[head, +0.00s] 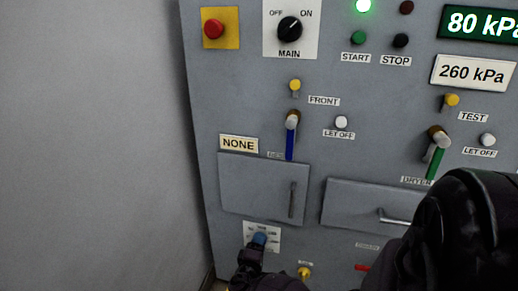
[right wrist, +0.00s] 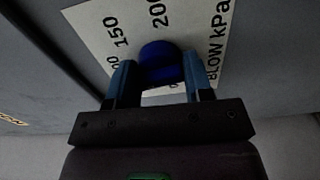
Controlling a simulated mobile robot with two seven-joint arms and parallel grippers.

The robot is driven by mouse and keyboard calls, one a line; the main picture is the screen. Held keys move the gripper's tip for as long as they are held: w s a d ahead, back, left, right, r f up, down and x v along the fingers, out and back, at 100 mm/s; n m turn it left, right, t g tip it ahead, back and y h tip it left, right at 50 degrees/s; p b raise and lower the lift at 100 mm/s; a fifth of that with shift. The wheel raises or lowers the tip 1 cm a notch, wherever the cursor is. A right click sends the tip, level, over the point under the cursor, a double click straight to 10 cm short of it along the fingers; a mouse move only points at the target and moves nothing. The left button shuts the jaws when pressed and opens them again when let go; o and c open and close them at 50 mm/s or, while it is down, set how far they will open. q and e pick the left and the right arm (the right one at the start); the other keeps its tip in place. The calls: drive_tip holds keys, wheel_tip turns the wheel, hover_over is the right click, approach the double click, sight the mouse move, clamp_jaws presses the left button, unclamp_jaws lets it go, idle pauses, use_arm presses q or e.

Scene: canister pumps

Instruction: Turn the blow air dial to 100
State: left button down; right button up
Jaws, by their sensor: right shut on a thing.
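The blow air dial is a round blue knob (right wrist: 160,60) on a white plate (right wrist: 98,22) printed with 150, 200 and BLOW kPa; other numbers are partly covered. In the head view the knob (head: 259,238) sits low on the grey panel. My right gripper (right wrist: 158,76) has its two fingers on either side of the knob and is shut on it. In the head view the right gripper (head: 251,254) reaches the knob from below. No pointer mark on the knob can be made out, so its setting cannot be read. My left gripper is not in view.
Above the dial is a grey door (head: 262,187) with an upright handle. Right of it is a drawer (head: 350,203) with a bar handle. A yellow knob (head: 304,272) and a red handle (head: 362,267) are close by on the right. Bare wall lies left of the panel.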

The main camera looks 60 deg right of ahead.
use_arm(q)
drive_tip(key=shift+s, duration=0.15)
use_arm(e)
drive_tip(key=shift+m, duration=0.7)
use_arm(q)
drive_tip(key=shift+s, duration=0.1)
use_arm(e)
drive_tip(key=o, duration=0.9)
use_arm(q)
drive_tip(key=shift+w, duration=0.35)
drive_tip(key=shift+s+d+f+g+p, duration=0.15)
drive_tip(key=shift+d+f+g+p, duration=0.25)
drive_tip(key=shift+p, duration=0.65)
use_arm(e)
drive_tip(key=v, duration=1)
drive_tip(key=shift+s+a, duration=0.1)
drive_tip(key=shift+a, duration=0.25)
